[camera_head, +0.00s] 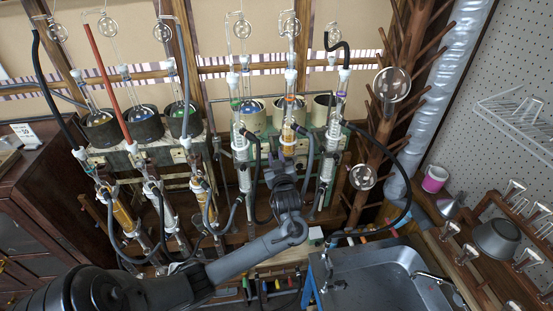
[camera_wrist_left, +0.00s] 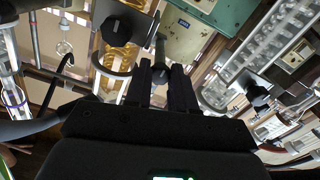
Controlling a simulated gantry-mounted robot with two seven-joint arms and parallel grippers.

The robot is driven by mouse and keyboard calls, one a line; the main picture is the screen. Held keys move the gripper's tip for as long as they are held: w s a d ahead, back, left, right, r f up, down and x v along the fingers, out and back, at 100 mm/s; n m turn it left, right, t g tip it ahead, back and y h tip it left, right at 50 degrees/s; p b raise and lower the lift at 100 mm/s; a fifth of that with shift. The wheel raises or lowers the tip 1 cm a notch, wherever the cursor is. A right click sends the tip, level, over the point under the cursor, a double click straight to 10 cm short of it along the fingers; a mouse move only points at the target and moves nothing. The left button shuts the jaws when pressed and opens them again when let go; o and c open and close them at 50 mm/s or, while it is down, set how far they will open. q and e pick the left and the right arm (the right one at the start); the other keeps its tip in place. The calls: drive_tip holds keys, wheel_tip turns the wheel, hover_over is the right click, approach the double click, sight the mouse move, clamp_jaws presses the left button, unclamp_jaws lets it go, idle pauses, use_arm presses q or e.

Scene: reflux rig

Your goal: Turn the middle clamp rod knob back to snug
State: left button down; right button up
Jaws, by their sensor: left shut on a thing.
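My left gripper (camera_head: 283,165) is in front of the middle glass column (camera_head: 289,135) of the right-hand set, which holds amber liquid. In the left wrist view, the two black fingers of my left gripper (camera_wrist_left: 160,75) are close together, shut on a small dark knob (camera_wrist_left: 160,72) at the end of a thin rod (camera_wrist_left: 160,44). The fingers hide most of this knob. In the head view the gripper itself covers it. How far it is turned cannot be told. My right gripper is in neither view.
Other black knobs (camera_wrist_left: 117,30) show near the fingers, one of them farther right (camera_wrist_left: 258,96). Black hoses (camera_head: 405,190) loop close to my arm. A metal sink (camera_head: 375,265) lies at the lower right, and a wooden peg rack (camera_head: 385,120) stands right of the columns.

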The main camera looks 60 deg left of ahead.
use_arm(q)
drive_tip(key=shift+f+n+b, duration=0.2)
drive_tip(key=shift+n+b, duration=0.5)
drive_tip(key=shift+b, duration=0.2)
drive_tip(key=n+b, duration=0.8)
drive_tip(key=b, duration=0.2)
drive_tip(key=shift+r+n+b, duration=0.25)
drive_tip(key=shift+n+b, duration=0.9)
drive_tip(key=shift+n, duration=0.15)
drive_tip(key=c, duration=0.9)
unclamp_jaws()
drive_tip(key=shift+c, duration=0.2)
drive_tip(key=shift+d, duration=0.15)
